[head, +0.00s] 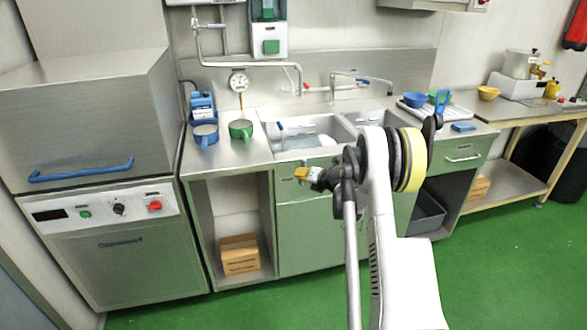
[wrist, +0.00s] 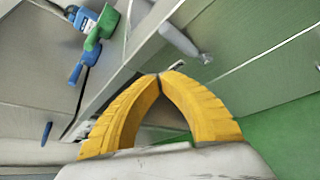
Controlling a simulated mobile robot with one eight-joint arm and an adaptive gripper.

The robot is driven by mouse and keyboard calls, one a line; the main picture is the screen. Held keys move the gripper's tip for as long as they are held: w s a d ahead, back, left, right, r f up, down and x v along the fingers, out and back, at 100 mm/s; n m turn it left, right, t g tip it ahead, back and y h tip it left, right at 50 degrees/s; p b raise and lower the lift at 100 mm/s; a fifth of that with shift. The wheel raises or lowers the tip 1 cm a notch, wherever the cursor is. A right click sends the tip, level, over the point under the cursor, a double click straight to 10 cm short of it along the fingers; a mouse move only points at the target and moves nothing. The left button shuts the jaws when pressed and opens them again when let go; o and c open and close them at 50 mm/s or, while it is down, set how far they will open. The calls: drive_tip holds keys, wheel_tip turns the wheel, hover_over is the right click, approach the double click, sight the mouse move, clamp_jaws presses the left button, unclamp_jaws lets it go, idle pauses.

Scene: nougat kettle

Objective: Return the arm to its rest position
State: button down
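My gripper (head: 302,174) is in front of the sink cabinet, just below the front edge of the counter, at the end of my white arm. In the wrist view its two yellow fingers (wrist: 160,76) meet at the tips, and nothing shows between them. The gripper is apart from the counter objects. My arm reaches up from the lower right of the head view and bends at the yellow-banded joint, hiding part of the cabinet front.
A grey dishwasher (head: 110,255) stands at left. Bowls and a tray (head: 456,112) are at right. The green floor (head: 500,270) in front is clear.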

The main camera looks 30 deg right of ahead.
drive_tip(key=s+d+p, duration=0.1)
drive_tip(key=s, duration=0.4)
drive_tip(key=w+a+r+m+t+h, duration=0.1)
drive_tip(key=a+r+m+t, duration=0.15)
drive_tip(key=r, duration=0.75)
drive_tip(key=w+a+r+m+t+h, duration=0.1)
drive_tip(key=a+r+m+t, duration=0.15)
drive_tip(key=r, duration=0.85)
drive_tip(key=s+a+r+m+h, duration=0.2)
drive_tip(key=s+r+m, duration=0.1)
drive_tip(key=r+m, duration=0.25)
drive_tip(key=s+a+r+m+h, duration=0.2)
drive_tip(key=s+a+r+m, duration=0.15)
drive_tip(key=r, duration=0.35)
drive_tip(key=s+a+f+m+g+h, duration=0.15)
drive_tip(key=s+a+m+g, duration=0.35)
drive_tip(key=s+m, duration=0.5)
drive_tip(key=s+a+f+m+g+y, duration=0.1)
drive_tip(key=s+a+f+g+y, duration=0.1)
drive_tip(key=s+a+f, duration=0.3)
drive_tip(key=s+a+f+m+g+y, duration=0.2)
drive_tip(key=s+a+f, duration=0.3)
drive_tip(key=s, duration=0.5)
drive_tip(key=s+a+f+m+g+y, duration=0.1)
drive_tip(key=s+a+f+g+y, duration=0.1)
drive_tip(key=s+a+f, duration=0.3)
drive_tip(key=s+a, duration=0.2)
drive_tip(key=s, duration=0.1)
drive_tip(key=shift+s+a, duration=0.2)
drive_tip(key=shift+s, duration=0.15)
